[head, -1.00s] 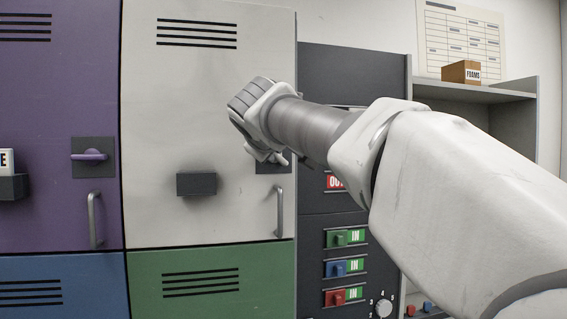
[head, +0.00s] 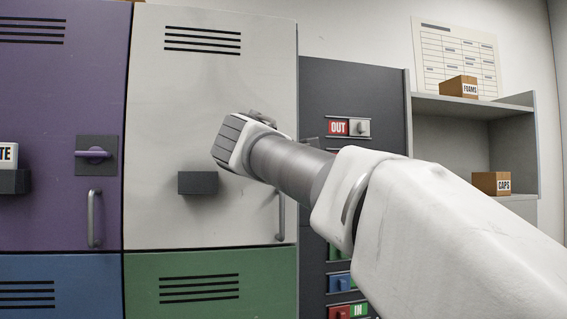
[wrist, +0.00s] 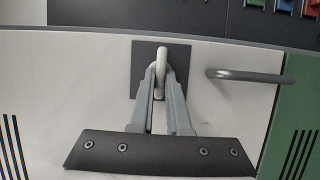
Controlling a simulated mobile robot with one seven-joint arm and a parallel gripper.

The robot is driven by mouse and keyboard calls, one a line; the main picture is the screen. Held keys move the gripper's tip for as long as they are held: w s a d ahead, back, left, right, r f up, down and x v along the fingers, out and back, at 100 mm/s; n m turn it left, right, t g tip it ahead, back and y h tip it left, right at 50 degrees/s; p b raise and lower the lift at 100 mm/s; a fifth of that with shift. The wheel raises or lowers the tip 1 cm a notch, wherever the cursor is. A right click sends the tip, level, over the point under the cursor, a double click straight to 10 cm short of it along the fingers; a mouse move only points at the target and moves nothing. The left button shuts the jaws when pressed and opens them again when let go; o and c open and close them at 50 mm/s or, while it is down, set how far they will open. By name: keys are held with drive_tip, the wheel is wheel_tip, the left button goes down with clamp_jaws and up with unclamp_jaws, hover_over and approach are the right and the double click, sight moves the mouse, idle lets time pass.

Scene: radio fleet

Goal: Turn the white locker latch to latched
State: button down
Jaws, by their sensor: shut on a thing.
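The white locker (head: 205,90) is closed, with the purple locker on its left. Its white latch handle (wrist: 161,57) sits on a dark square plate (wrist: 140,58) in the wrist view. My gripper (wrist: 161,80) is shut on the latch handle, one finger on each side of it. In the wrist view the handle runs up and down the picture, across the locker's width, and its lower end is between the fingers. In the head view my gripper (head: 240,140) and wrist hide the latch.
A grey pull handle (head: 281,215) stands close below the latch; it also shows in the wrist view (wrist: 245,76). A dark label holder (head: 198,183) sticks out left of it. A dark slider panel (head: 350,90) and a grey shelf (head: 470,104) stand to the right.

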idle(0.4)
drive_tip(key=c, duration=0.9)
unclamp_jaws()
drive_tip(key=shift+s, duration=0.1)
